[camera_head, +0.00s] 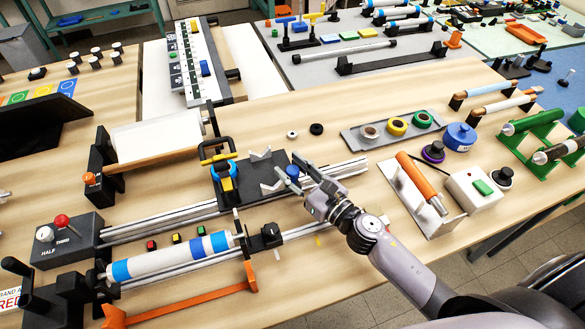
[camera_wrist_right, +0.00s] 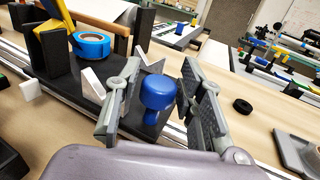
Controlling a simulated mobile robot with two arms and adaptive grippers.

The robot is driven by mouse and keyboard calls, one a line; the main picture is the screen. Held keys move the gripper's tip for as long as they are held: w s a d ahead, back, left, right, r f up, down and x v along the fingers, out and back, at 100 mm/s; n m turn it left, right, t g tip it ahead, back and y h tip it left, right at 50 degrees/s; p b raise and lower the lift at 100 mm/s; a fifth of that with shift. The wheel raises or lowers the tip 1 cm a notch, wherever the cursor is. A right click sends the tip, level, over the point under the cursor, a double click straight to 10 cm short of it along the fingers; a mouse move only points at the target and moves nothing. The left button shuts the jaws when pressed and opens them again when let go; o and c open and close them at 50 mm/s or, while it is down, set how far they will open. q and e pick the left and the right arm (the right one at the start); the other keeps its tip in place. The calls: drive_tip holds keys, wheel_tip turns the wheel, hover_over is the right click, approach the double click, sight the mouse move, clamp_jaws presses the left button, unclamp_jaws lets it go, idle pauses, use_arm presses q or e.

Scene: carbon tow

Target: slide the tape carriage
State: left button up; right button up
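The tape carriage (camera_head: 228,190) is a black plate riding on silver rails (camera_head: 160,222). It carries a blue tape roll, a yellow-and-black part, white V-shaped pieces and a blue knob (camera_head: 293,171) at its right end. In the right wrist view the knob (camera_wrist_right: 158,92) stands between the two fingers of my right gripper (camera_wrist_right: 160,85). The fingers are open, one on each side of the knob, with visible gaps. The gripper also shows in the head view (camera_head: 296,174), reaching in from the lower right. The blue tape roll (camera_wrist_right: 91,45) is left of the fingers. My left gripper is out of view.
A blue-and-white striped roller (camera_head: 170,262) and an orange bar (camera_head: 185,305) lie in front of the rails. A control box with a red button (camera_head: 62,221) stands at the rails' left end. A tray of tape rolls (camera_head: 390,130) and an orange-handled tool (camera_head: 422,180) are to the right.

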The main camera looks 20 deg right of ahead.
clamp_jaws()
idle(0.4)
drive_tip(key=d+b, duration=0.1)
drive_tip(key=d, duration=0.1)
drive_tip(key=d+b, duration=0.1)
drive_tip(key=d, duration=0.2)
drive_tip(key=d+b, duration=0.1)
drive_tip(key=d, duration=0.2)
drive_tip(key=shift+w+f, duration=0.15)
drive_tip(key=shift+f, duration=0.1)
drive_tip(key=shift+d+r, duration=0.2)
drive_tip(key=shift+d, duration=0.25)
drive_tip(key=shift+o, duration=1.8)
unclamp_jaws()
